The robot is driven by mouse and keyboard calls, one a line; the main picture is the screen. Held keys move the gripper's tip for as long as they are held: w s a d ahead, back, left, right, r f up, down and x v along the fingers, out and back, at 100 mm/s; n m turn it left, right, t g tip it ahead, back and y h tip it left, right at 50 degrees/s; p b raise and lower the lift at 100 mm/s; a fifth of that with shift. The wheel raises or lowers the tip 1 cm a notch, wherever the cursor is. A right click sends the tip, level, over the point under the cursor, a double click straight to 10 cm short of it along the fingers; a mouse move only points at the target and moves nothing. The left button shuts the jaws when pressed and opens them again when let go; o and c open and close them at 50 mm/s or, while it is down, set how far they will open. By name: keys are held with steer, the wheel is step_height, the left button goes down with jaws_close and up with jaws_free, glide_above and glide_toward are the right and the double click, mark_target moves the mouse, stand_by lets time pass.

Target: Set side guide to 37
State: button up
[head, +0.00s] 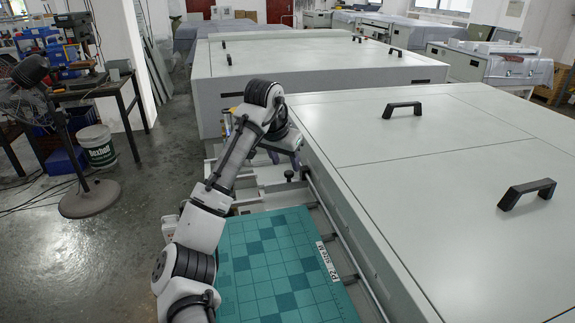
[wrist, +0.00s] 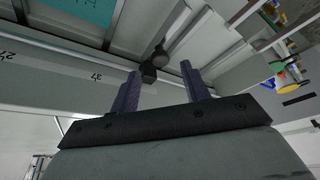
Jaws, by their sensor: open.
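My gripper (wrist: 160,68) is open in the wrist view, its two dark fingers apart with nothing held. A black knob (wrist: 149,73) shows beyond the fingertips, nearer the left finger; contact cannot be told. A second dark round part (wrist: 160,57) is just behind it. The pale scale strip (wrist: 60,73) runs left of the fingers, with a printed 37 mark (wrist: 97,77) near the left finger. In the head view, a dark knob (head: 289,175) stands by the machine's rail, just below my wrist. The side guide's exact setting is not readable.
A teal checkered plate (head: 262,255) lies on the bed; its corner also shows in the wrist view (wrist: 90,10). The large white machine cover (head: 430,150) with black handles borders the right side. A fan (head: 85,195) and bucket (head: 97,147) stand on the floor at left.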

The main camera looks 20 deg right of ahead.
mark_target(289, 172)
steer(key=shift+p+x, duration=0.3)
steer(key=shift+x, duration=1.65)
jaws_close()
